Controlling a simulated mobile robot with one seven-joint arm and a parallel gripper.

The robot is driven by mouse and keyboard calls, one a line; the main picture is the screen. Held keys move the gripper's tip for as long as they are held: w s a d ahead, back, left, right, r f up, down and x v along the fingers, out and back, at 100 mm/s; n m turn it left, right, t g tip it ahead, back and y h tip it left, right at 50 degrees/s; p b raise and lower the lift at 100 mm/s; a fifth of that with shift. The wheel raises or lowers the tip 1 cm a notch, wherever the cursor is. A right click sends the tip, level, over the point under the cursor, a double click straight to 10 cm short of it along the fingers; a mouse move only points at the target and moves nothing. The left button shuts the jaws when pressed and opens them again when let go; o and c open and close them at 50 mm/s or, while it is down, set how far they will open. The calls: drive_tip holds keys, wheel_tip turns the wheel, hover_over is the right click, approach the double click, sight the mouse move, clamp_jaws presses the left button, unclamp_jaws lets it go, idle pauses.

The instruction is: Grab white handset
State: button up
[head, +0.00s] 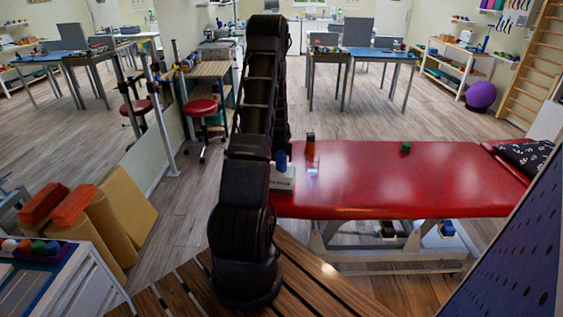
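I cannot make out a white handset for certain. A small white item with dark lettering (283,184) sits at the left end of the red treatment table (400,180), partly hidden by my black arm. A blue item (281,160) stands at or just behind it; I cannot tell if they touch. My arm rises through the middle of the view, and its gripper does not show.
A dark bottle with an orange-brown lower part (310,146) and a green block (405,147) are on the red table. A patterned dark pillow (525,155) lies at its right end. A slatted wooden surface (325,280) is in front. A red stool (201,108) stands behind left.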

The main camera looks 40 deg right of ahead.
drive_tip(key=shift+c, duration=0.4)
drive_tip(key=c, duration=1)
drive_tip(key=shift+r, duration=0.1)
drive_tip(key=shift+c, duration=0.2)
